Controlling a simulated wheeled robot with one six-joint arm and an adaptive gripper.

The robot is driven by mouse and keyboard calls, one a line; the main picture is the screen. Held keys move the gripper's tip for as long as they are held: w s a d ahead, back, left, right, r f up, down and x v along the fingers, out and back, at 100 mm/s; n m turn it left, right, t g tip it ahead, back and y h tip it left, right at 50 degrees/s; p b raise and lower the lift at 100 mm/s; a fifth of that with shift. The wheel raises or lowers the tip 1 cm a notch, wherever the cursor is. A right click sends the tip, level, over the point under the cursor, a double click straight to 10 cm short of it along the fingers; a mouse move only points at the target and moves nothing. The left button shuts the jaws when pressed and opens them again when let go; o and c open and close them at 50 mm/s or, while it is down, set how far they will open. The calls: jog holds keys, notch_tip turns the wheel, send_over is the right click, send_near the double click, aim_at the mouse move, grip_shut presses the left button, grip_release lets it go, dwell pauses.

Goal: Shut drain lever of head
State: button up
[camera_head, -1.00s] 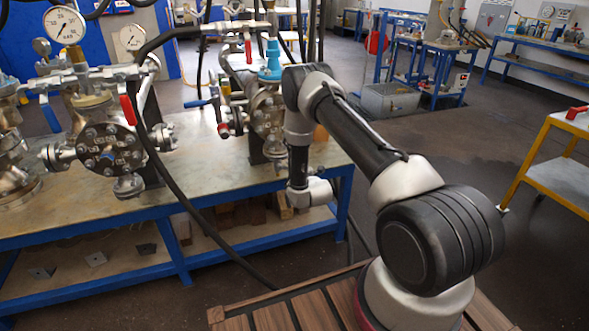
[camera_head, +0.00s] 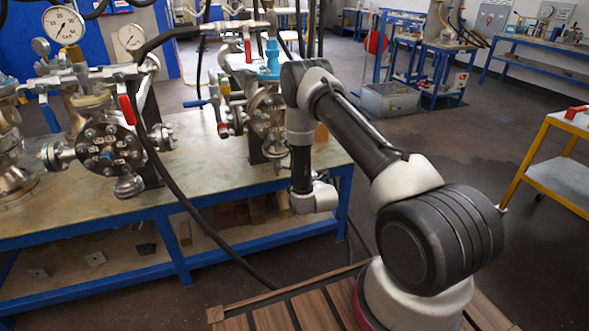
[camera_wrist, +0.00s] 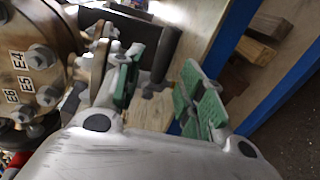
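The flanged vessel head stands at the right end of the bench; its round bolted face (camera_head: 268,112) shows beside my arm. In the wrist view its flange (camera_wrist: 35,65) fills the left, with bolts and labels E4, E5 and E6. My gripper (camera_wrist: 160,92) is open, with green pads on both fingers. A dark grey, handle-like bar (camera_wrist: 166,52) shows beyond and between the fingertips; I cannot tell whether it is the drain lever or whether a finger touches it. The left finger is close beside the flange's lower metal fitting. In the head view my gripper is hidden.
The blue-framed bench (camera_head: 200,188) carries a second vessel (camera_head: 108,150) with gauges and a red lever (camera_head: 127,108). A black hose (camera_head: 175,190) hangs across the bench front. Wooden blocks (camera_wrist: 256,50) lie on the lower shelf.

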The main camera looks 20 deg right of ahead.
jog(key=s+r, duration=0.1)
jog(key=s, duration=0.6)
jog(key=shift+s+r, duration=0.25)
jog(key=shift+s, duration=0.05)
jog(key=s+f+m+g, duration=0.6)
jog(key=s+f+g, duration=0.2)
jog(key=f, duration=0.4)
jog(key=s+r+m+g, duration=0.1)
jog(key=s+m+g, duration=0.25)
jog(key=s, duration=0.25)
jog(key=s+r+m, duration=0.3)
jog(key=s+r, duration=0.4)
jog(key=r, duration=0.9)
jog(key=s+d+r+m, duration=0.1)
jog(key=s+r, duration=0.7)
jog(key=r, duration=0.9)
jog(key=s+d+r+m, duration=0.1)
jog(key=s+r+m, duration=0.3)
jog(key=r, duration=1.3)
jog(key=s, duration=0.4)
jog(key=shift+s+m, duration=0.2)
jog(key=shift+m, duration=0.15)
